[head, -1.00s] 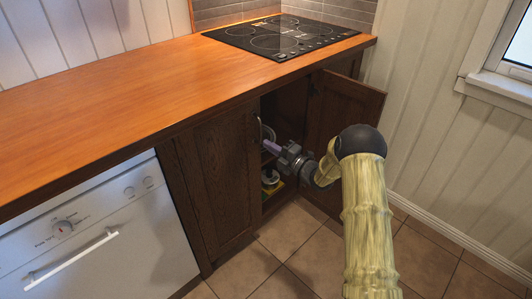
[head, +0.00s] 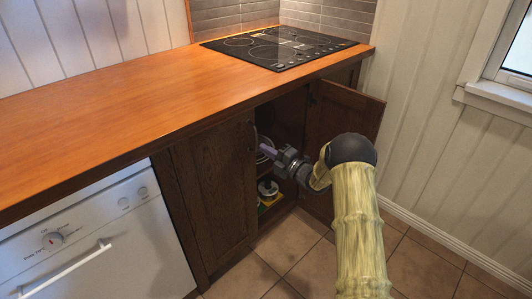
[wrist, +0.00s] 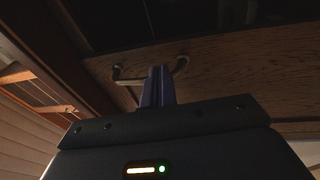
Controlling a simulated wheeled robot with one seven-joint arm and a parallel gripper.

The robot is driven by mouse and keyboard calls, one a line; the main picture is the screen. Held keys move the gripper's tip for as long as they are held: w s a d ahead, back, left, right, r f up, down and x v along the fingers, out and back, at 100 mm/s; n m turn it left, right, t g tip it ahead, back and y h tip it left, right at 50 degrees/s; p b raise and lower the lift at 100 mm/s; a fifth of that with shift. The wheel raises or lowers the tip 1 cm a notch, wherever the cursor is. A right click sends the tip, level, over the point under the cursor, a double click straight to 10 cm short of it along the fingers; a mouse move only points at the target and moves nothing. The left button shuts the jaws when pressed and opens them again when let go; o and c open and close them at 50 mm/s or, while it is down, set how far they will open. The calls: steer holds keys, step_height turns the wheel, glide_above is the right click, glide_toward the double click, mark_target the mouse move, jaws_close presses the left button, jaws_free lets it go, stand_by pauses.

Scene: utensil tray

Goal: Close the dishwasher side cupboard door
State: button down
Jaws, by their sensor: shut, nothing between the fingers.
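The dishwasher side cupboard door (head: 212,195) is dark brown wood, beside the white dishwasher. It looks nearly flush with the cabinet front; I cannot tell whether a small gap is left. Its handle (head: 252,136) is near the upper right edge. My gripper (head: 265,150) is at the cupboard opening, just right of that door's free edge. In the wrist view its purple fingers (wrist: 157,86) are shut and empty, close to a metal bar handle (wrist: 135,82) on a wooden door panel (wrist: 225,70). Whether they touch it is unclear.
The other cupboard door (head: 345,110) stands open toward the right wall. Items, including a pot (head: 267,188), sit inside the cupboard. The orange worktop (head: 130,95) with a black hob (head: 285,47) overhangs the doors. The tiled floor (head: 290,240) in front is clear.

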steer(key=w+d+v, duration=0.2)
steer(key=v, duration=1.1)
steer(key=shift+f+p, duration=0.25)
steer(key=shift+p, duration=0.2)
steer(key=shift+s+d, duration=0.1)
